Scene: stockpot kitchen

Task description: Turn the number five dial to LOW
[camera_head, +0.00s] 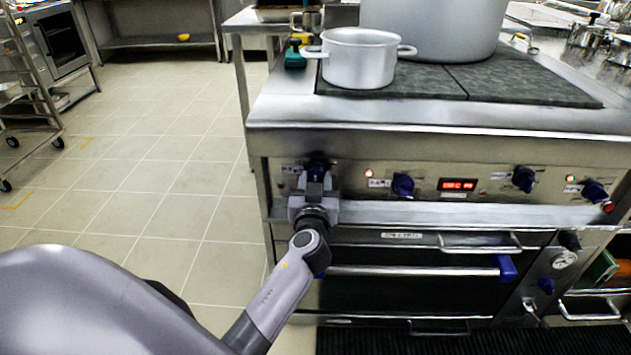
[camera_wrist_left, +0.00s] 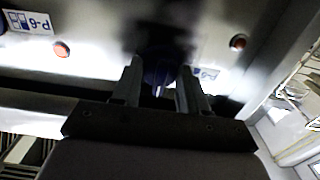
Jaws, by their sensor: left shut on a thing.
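My left gripper (camera_head: 316,186) is at the leftmost dial (camera_head: 317,163) on the stove's front panel. In the left wrist view, the gripper's two fingers (camera_wrist_left: 158,90) are on either side of this dark blue dial (camera_wrist_left: 163,66), shut on it. The dial is in shadow, so its pointer setting cannot be read. A small label (camera_wrist_left: 205,73) beside it is upside down and seems to read P-5. The neighbouring label (camera_wrist_left: 28,22) reads P-6, also upside down. My right gripper is not in view.
More blue dials (camera_head: 403,185) and a red display (camera_head: 457,184) lie along the panel to the right. A handrail (camera_head: 430,213) runs just below. A pot (camera_head: 360,60) and a larger stockpot (camera_head: 432,30) stand on the stove.

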